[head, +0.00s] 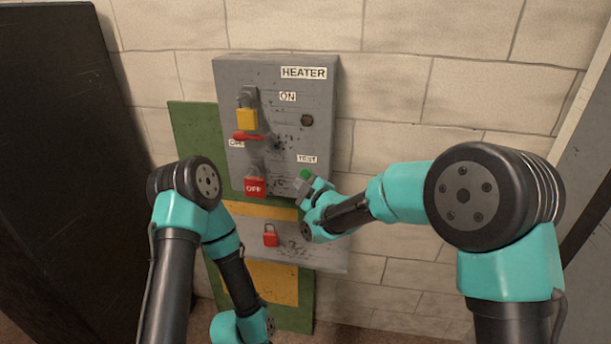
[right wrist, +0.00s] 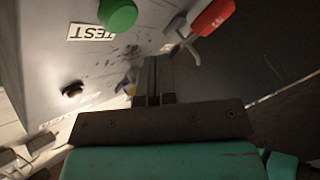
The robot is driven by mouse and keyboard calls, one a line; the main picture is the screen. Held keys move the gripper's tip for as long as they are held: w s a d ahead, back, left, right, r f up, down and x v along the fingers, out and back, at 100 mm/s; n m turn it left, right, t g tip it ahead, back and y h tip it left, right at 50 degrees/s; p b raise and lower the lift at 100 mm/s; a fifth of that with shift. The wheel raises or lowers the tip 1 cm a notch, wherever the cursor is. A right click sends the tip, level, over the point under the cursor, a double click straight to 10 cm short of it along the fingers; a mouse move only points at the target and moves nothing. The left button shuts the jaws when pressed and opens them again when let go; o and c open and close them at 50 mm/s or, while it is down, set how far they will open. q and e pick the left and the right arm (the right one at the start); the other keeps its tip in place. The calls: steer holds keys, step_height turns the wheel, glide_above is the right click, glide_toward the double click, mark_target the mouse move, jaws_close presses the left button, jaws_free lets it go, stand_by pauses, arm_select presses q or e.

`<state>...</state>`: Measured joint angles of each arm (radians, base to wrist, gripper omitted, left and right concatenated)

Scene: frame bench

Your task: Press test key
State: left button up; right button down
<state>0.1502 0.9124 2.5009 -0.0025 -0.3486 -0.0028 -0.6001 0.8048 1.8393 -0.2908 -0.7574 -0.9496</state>
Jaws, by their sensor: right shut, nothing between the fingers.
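The green test key (head: 305,174) sits on the lower right of the grey heater box (head: 230,85), under a TEST label (head: 307,159). In the right wrist view the round green key (right wrist: 117,13) is at the top, beside its upside-down label (right wrist: 88,32). My right gripper (head: 304,187) is at the key's lower edge in the head view. In the right wrist view its fingers (right wrist: 154,68) are shut and empty, below and right of the key; I cannot tell whether they touch it. My left gripper is out of view; only my left arm shows.
A yellow padlock (head: 247,119) hangs above a red handle (head: 246,136) at the OFF label. A red OFF padlock (head: 255,187) hangs at the box's lower left. Another red padlock (head: 270,239) is on the grey ledge below. A dark knob (head: 307,120) is above the key.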

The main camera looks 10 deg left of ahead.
steer(key=shift+w+a, duration=0.1)
steer(key=shift+w, duration=1.1)
steer(key=shift+w, duration=0.15)
stand_by(1.1)
steer(key=shift+w, duration=0.25)
steer(key=shift+w, duration=0.6)
stand_by(1.0)
steer(key=shift+s, duration=1)
steer(key=s, duration=0.5)
steer(key=shift+d, duration=0.2)
stand_by(0.3)
